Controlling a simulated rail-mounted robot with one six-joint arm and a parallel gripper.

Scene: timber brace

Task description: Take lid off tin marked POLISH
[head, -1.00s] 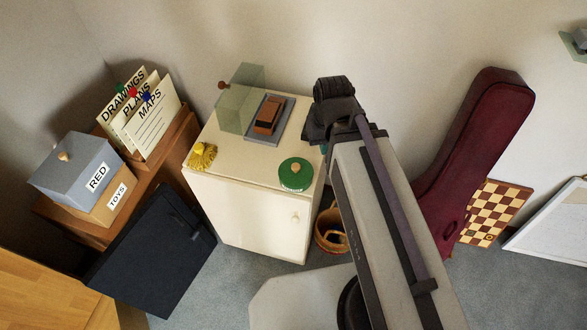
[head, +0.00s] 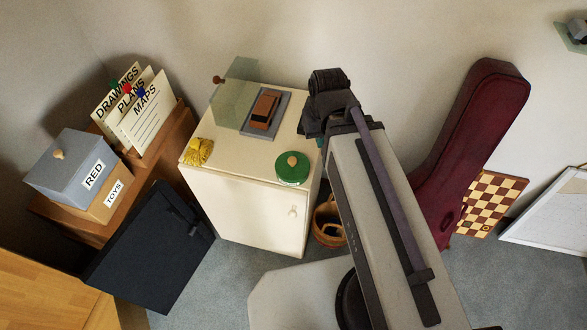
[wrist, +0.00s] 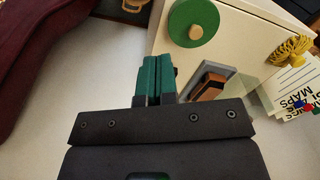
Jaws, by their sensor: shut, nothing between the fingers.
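A round green tin lid (head: 292,168) with a pale wooden knob sits near the front right corner of the cream cabinet's top. It also shows at the top of the wrist view (wrist: 193,22). The tin's side is barely visible and I cannot read any marking on it. My gripper's green fingers (wrist: 158,66) are shut together and empty in the wrist view. They are apart from the lid, on the wall side of the cabinet. In the head view my wrist hides most of the fingers, beside the cabinet's right edge.
On the cream cabinet (head: 230,195) are a brown block on a grey plate (head: 262,115), a pale see-through panel or cover (head: 236,95) and a yellow tufted thing (head: 199,151). A basket (head: 328,223) stands right of it. A dark red instrument case (head: 470,145) leans farther right.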

